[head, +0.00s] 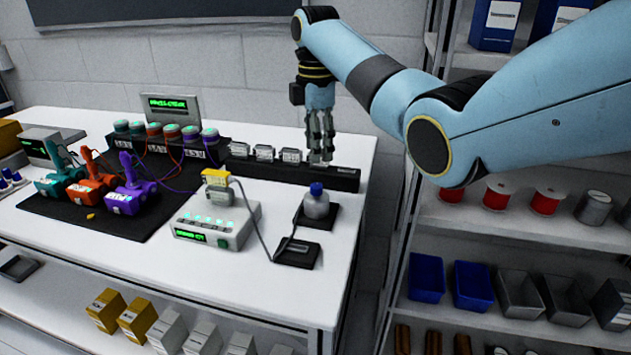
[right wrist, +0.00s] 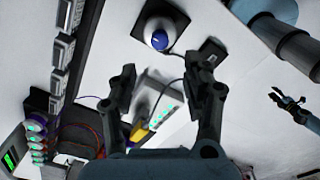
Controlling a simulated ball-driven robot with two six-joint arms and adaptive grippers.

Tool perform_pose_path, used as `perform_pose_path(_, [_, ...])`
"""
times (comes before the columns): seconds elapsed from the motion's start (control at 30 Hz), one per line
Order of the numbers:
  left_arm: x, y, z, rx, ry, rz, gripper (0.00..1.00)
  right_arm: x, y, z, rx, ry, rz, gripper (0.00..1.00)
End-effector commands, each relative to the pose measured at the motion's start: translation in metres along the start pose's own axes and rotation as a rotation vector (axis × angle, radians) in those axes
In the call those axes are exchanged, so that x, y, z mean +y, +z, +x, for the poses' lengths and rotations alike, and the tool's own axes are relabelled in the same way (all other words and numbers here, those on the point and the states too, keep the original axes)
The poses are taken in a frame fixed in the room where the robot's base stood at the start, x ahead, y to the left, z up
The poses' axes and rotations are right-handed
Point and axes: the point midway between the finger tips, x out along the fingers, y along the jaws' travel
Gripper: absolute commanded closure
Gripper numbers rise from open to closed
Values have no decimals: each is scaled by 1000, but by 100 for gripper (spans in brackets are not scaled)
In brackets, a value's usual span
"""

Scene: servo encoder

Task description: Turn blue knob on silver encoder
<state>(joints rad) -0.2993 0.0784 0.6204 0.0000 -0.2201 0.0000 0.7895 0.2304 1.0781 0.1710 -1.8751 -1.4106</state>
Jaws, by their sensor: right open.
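The silver encoder (head: 316,208) stands upright on a dark square pad at the right part of the table, with its blue knob (head: 316,189) on top. In the right wrist view the blue knob (right wrist: 160,40) shows from above, beyond the fingertips. My right gripper (head: 320,150) points down behind the encoder, above the black strip at the table's back, and is open and empty. In the right wrist view its two fingers (right wrist: 164,82) are apart, touching nothing. What seems to be my left gripper (right wrist: 290,102) is small at the right of that view; its jaws are unclear.
A silver box with green lights (head: 216,222) carries a yellow connector (head: 216,178) and a grey cable. A black strip (head: 335,177) runs along the back. Joysticks (head: 128,190) stand on a black mat at left. A shelf (head: 500,227) stands to the right.

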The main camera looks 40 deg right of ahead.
Motion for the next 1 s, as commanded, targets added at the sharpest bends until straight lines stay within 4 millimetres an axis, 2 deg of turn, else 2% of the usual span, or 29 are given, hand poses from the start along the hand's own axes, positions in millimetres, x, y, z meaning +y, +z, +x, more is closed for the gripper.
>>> perform_pose_path(0.3, [0,0,-2,0,0,0,60,-1,0,64,-2,-3,1,51])
perform_pose_path(0.43, [0,0,-1,0,0,0,60,-1,0,81,-1,0,2,51])
perform_pose_path(0.6, [0,0,0,-1,0,0,60,-1,0,91,-1,1,2,51])
perform_pose_path(0.83, [-1,1,0,-1,-1,0,60,-1,0,92,-1,1,2,51])
perform_pose_path(0.87, [-1,1,0,-1,-1,1,60,-1,0,92,-1,1,2,52])
perform_pose_path(1.0, [-1,1,0,-1,-2,1,60,-1,0,92,-1,1,2,70])
